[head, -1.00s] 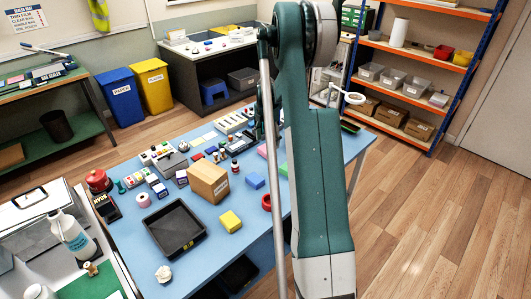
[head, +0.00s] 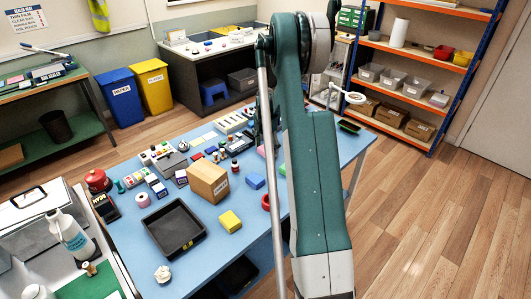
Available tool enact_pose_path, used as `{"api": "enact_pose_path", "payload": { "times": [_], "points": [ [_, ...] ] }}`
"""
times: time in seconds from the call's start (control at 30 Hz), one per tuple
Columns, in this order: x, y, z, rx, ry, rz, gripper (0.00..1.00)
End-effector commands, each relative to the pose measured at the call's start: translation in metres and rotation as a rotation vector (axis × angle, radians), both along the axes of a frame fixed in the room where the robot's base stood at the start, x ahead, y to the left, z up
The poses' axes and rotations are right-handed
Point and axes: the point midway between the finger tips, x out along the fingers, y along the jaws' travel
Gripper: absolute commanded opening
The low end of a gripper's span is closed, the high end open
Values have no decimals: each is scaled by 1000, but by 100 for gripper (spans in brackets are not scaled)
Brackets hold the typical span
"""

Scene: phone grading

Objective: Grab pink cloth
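A small pink patch (head: 261,151) shows on the blue table, just left of my arm. It may be the pink cloth, but my arm covers part of that area and I cannot tell its full shape. My green and grey arm rises through the middle of the head view. My gripper does not show clearly; it is hidden behind the arm links, so its distance from the pink patch cannot be seen.
The blue table (head: 190,272) holds a cardboard box (head: 208,183), a black tray (head: 175,228), a yellow block (head: 230,221), a blue block (head: 256,181), a red ring (head: 266,201) and a pink roll (head: 143,200). An orange-shelved rack (head: 408,90) stands at the back right.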

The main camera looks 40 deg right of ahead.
Motion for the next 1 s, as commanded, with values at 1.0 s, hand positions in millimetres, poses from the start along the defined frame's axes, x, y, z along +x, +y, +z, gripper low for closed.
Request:
{"api": "enact_pose_path", "payload": {
  "times": [1.0],
  "points": [
    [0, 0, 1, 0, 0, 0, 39]
  ]
}}
